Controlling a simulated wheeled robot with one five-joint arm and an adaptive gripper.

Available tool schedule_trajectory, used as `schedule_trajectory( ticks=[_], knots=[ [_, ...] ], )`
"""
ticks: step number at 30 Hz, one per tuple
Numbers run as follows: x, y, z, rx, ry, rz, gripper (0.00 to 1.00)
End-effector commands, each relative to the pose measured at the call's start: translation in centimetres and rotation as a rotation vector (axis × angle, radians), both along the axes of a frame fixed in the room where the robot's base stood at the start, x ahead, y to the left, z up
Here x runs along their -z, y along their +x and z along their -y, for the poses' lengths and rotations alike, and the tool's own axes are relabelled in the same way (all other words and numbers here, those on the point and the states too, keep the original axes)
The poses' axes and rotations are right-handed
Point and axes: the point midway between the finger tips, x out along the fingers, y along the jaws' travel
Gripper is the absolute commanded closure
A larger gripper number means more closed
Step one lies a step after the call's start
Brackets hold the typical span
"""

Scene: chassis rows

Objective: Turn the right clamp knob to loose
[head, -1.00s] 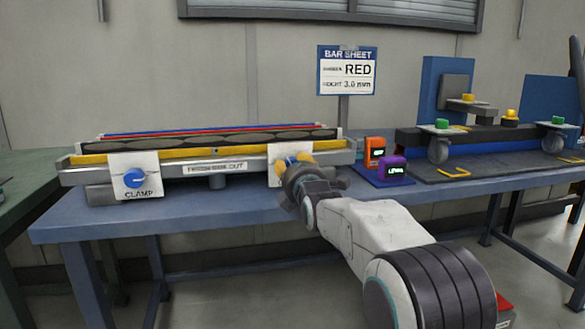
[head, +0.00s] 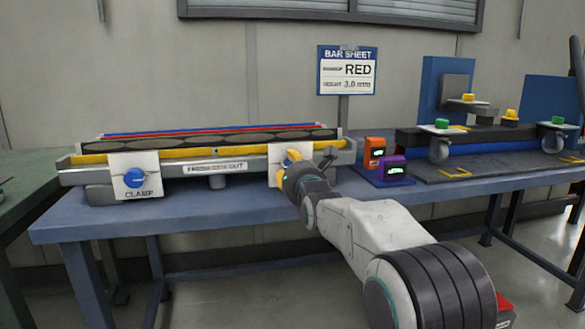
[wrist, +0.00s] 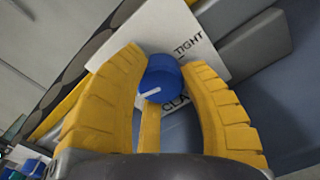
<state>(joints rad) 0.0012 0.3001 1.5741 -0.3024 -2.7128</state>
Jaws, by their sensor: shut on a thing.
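The right clamp knob is a blue round knob (wrist: 163,74) on a white plate (wrist: 240,28). My gripper (wrist: 162,66) is shut on it, with yellow fingers at either side. A white mark on the knob points to the lower left in the wrist view, away from the word TIGHT on the plate. Part of the CLAMP label shows beside a finger; no LOOSE word is visible. In the head view my gripper (head: 291,160) is at the right end of the fixture and mostly hides this knob and its plate (head: 274,152).
The left clamp knob (head: 134,177) is on its own white plate at the fixture's other end. The fixture (head: 90,178) stands on a blue table (head: 220,222). An orange device (head: 374,147) and a purple device (head: 393,170) stand just right of my gripper.

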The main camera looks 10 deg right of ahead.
Motion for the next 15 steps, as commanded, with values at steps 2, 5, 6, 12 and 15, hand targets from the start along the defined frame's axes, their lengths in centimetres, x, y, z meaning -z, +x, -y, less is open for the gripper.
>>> schedule_trajectory(
  ticks=[2, 5, 6, 12, 15],
  knots=[
    [-0.23, 0.01, 0.01, 0.0, -0.049, 0.005, 0.94],
    [-0.24, 0.01, 0.0, 0.0, -0.105, 0.005, 0.94],
    [-0.24, 0.01, 0.0, 0.001, -0.123, 0.006, 0.94],
    [-0.26, 0.01, 0.01, 0.001, -0.19, 0.006, 0.94],
    [-0.27, 0.01, 0.01, 0.001, -0.207, 0.006, 0.94]
  ],
)
